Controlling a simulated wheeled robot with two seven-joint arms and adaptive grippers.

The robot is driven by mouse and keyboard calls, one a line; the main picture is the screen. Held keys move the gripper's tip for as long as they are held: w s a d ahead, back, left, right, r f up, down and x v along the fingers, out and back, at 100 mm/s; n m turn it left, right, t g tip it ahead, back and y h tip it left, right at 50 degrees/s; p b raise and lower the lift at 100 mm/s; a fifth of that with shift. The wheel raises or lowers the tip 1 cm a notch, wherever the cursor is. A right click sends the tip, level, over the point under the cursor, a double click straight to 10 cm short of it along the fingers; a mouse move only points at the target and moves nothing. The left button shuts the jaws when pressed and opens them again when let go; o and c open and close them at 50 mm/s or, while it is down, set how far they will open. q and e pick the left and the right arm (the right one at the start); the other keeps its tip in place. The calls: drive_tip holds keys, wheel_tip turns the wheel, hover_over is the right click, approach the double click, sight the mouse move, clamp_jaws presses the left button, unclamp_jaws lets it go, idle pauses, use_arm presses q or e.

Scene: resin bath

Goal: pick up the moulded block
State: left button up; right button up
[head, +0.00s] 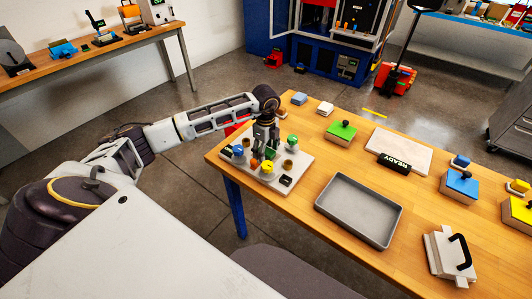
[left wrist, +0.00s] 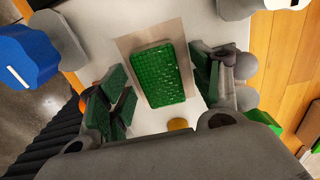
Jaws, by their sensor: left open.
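The moulded block looks like a green block with a bumpy, grid-like surface (left wrist: 158,76). It lies on a brownish square pad on a white board (head: 304,159) at the table's near left corner. In the head view it is mostly hidden by my left gripper (head: 265,150), which reaches down over the board. In the left wrist view my left gripper (left wrist: 163,92) is open, with one green-padded finger on each side of the block. Gaps show between the fingers and the block. My right gripper is not in view.
Coloured knobs stand around the gripper on the board, including a blue one (head: 238,151), a yellow one (head: 267,168) and a green one (head: 292,141). A grey tray (head: 399,228) lies to the right. A green-topped block (head: 341,131) and a READY sign (head: 395,163) stand farther back.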

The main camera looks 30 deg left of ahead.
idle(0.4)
use_arm(q)
drive_tip(key=c, duration=1.1)
drive_tip(key=shift+r, duration=0.1)
drive_tip(key=shift+r+b, duration=0.5)
drive_tip(key=shift+r, duration=4.4)
